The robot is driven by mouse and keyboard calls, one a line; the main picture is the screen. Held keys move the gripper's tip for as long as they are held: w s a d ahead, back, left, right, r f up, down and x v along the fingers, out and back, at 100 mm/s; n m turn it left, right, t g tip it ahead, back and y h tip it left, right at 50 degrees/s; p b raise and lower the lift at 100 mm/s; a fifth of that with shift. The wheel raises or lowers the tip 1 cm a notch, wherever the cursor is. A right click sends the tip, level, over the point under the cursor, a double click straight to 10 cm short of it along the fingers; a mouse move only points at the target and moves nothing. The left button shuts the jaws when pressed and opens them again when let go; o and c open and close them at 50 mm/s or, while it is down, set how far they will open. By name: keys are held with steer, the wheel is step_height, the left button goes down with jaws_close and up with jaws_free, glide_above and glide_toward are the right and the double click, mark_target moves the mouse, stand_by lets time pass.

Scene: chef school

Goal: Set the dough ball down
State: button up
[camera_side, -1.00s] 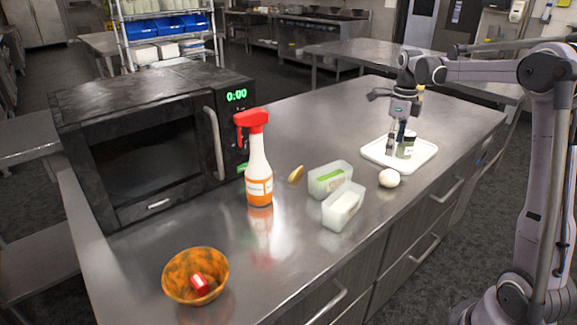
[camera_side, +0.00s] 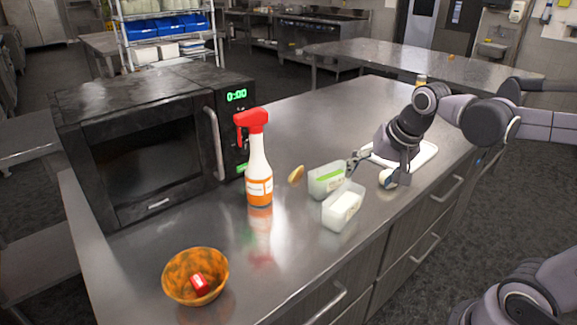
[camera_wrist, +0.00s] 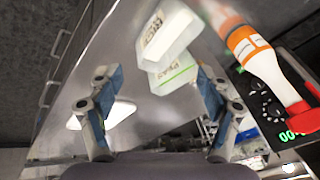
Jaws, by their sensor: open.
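I cannot tell whether a finger touches the ball. In the wrist view the two fingers (camera_wrist: 152,82) stand wide apart with nothing held between them, and I do not make out the ball there.
Two clear containers (camera_side: 343,206) (camera_side: 326,179) stand left of my gripper. The white tray (camera_side: 428,152) is behind it, partly hidden. A spray bottle (camera_side: 259,170), a beige piece (camera_side: 296,174), an orange bowl (camera_side: 178,284) and a microwave (camera_side: 140,140) are further left. The counter's front middle is clear.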

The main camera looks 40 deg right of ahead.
steer(key=s+a+f+n+t, duration=0.2)
steer(key=s+a+f+n, duration=0.1)
steer(key=n, duration=0.6)
steer(key=s+a, duration=0.1)
steer(key=a, duration=0.1)
steer(key=shift+s+a+f+y, duration=0.2)
steer(key=shift+a+f+y, duration=0.1)
steer(key=shift+a+y, duration=0.1)
stand_by(0.4)
